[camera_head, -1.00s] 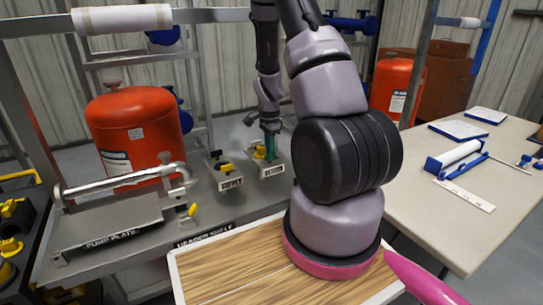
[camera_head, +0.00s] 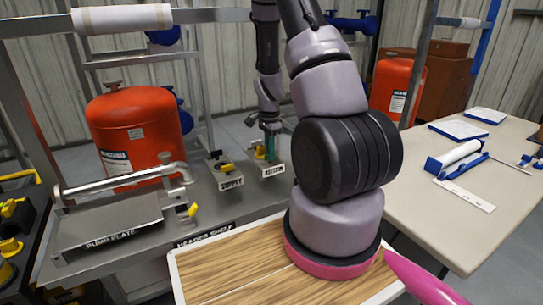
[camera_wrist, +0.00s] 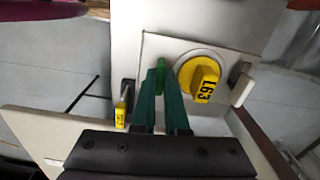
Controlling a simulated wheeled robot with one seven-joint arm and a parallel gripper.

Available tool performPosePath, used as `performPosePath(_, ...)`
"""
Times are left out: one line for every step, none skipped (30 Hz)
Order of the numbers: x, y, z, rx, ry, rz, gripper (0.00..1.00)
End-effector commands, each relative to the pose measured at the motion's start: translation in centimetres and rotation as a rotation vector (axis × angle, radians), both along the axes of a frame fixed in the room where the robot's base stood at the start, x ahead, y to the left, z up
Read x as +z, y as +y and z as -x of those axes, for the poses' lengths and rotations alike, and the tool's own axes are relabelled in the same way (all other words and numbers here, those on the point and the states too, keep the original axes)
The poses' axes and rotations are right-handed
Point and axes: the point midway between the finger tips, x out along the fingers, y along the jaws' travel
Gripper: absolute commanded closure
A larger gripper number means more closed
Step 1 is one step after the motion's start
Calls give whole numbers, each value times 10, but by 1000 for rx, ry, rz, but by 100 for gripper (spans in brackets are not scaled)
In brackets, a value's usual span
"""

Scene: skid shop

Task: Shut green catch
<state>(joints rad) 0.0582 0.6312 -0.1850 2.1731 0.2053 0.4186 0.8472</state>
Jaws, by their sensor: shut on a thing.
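The green catch (camera_wrist: 161,67) is a small bright green piece in the wrist view, beside a yellow round knob. My gripper (camera_wrist: 163,98) has dark green fingers that are closed together around the catch, hiding most of it. In the head view my gripper (camera_head: 270,146) points down at the block labelled RETURN (camera_head: 272,170) on the grey shelf. The catch cannot be made out there behind the fingers.
The yellow knob marked L63 (camera_wrist: 203,80) is close to the right of my fingers, with a yellow tag (camera_wrist: 121,113) to the left. The SUPPLY block (camera_head: 231,184) stands left of RETURN. A bent pipe (camera_head: 120,180) lies over the pump plate.

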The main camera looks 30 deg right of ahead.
Motion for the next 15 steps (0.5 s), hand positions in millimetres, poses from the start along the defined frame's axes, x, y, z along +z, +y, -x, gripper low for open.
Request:
performPosePath(1,-1,0,65,-2,0,100)
performPosePath(0,-1,-1,107,-2,0,100)
performPosePath(0,-1,-1,156,-2,0,100)
performPosePath(0,-1,-1,184,-2,1,100)
performPosePath(0,-1,-1,204,-2,1,100)
performPosePath(0,-1,-1,218,-2,1,100)
performPosePath(0,-1,-1,223,-2,1,100)
performPosePath(0,-1,-1,223,-2,1,100)
performPosePath(0,-1,-1,222,-2,1,100)
performPosePath(0,-1,-1,222,-2,1,100)
performPosePath(0,-1,-1,221,-2,1,100)
performPosePath(0,-1,-1,221,-2,1,100)
performPosePath(0,-1,-1,224,-2,1,100)
performPosePath(0,-1,-1,237,-2,1,100)
performPosePath(1,-1,-1,272,-2,1,100)
